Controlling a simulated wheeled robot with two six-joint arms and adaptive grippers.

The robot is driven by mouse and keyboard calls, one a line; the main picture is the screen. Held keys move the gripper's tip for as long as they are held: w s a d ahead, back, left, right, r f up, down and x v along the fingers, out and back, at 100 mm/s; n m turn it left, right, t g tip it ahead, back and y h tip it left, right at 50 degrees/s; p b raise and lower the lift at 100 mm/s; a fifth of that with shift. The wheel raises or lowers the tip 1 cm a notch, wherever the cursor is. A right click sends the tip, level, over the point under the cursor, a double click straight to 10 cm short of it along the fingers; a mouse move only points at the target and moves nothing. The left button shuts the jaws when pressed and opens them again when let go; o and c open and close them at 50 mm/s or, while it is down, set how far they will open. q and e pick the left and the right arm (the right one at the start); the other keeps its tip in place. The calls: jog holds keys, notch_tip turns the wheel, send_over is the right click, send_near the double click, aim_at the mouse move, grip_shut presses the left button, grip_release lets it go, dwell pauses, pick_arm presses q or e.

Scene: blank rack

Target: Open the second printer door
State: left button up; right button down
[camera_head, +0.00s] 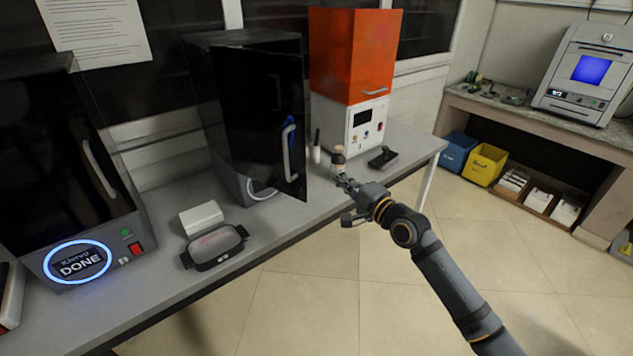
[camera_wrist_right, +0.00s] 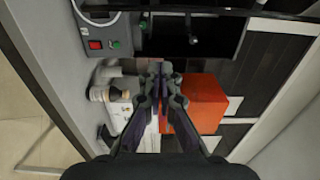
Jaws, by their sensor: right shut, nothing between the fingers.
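The second printer is the dark box (camera_head: 215,110) in the middle of the bench. Its dark door (camera_head: 262,130) with a pale curved handle (camera_head: 288,150) appears ajar, its lower right corner jutting over the bench front. In the right wrist view the printer's grey panel (camera_wrist_right: 115,40) with red and green buttons shows at the top. My right gripper (camera_head: 345,184) is shut and empty, in front of the bench to the right of the door and apart from the handle. Its closed fingers show in the right wrist view (camera_wrist_right: 160,77). My left gripper is not in view.
The first printer (camera_head: 50,160) stands at left with a lit DONE ring. A white machine with an orange top (camera_head: 350,55) stands right of the door. Small bottles (camera_head: 338,158) and a black tool (camera_head: 383,157) are near my gripper.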

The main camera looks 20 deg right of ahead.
jog(key=w+a+p, duration=0.1)
jog(key=w+a, duration=0.2)
jog(key=a, duration=0.2)
jog(key=shift+a+p, duration=0.15)
jog(key=shift+p, duration=0.25)
jog(key=shift+w, duration=0.15)
